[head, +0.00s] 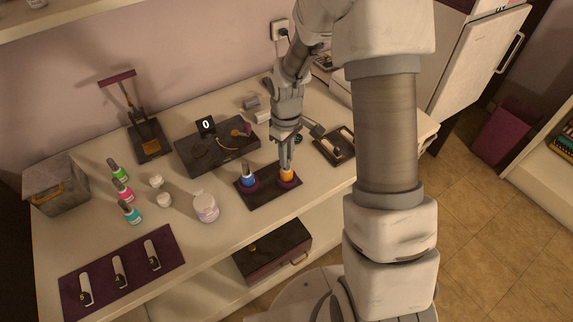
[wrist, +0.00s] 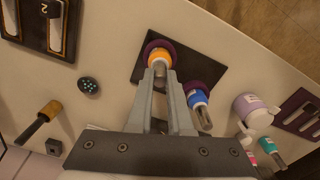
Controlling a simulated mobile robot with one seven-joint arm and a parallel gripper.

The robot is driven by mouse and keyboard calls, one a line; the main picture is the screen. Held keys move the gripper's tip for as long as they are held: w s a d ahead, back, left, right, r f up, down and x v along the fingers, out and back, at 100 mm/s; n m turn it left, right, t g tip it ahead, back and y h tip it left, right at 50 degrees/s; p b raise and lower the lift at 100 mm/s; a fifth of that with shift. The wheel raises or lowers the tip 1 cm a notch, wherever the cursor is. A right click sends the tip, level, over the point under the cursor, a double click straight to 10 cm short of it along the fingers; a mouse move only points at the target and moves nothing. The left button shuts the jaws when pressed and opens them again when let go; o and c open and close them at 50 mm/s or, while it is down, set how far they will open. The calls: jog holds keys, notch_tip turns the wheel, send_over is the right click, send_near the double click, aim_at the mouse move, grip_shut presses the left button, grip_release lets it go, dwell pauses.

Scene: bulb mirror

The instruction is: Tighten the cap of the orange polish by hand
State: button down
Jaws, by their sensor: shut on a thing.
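The orange polish (head: 287,177) stands upright in a purple round holder (head: 289,184) on a dark base (head: 272,196). It also shows in the wrist view (wrist: 158,55). My gripper (head: 287,165) points down from above and is shut on the cap of the orange polish. In the wrist view both fingers of my gripper (wrist: 160,68) meet at the top of the orange bottle. The cap is mostly hidden between the fingers, so how tightly it sits cannot be seen.
A blue polish (head: 248,180) stands close by in a second purple holder on the same base. A dark board with a 0 display (head: 206,125) lies behind.

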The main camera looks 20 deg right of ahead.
jog(key=m, duration=0.4)
jog(key=shift+b, duration=0.35)
jog(key=shift+m, duration=0.3)
jog(key=shift+m, duration=0.4)
jog(key=c, duration=1.1)
grip_release()
jog(key=shift+m, duration=0.3)
jog(key=shift+r, duration=0.1)
jog(key=shift+r+p, duration=1)
jog(key=shift+r, duration=0.45)
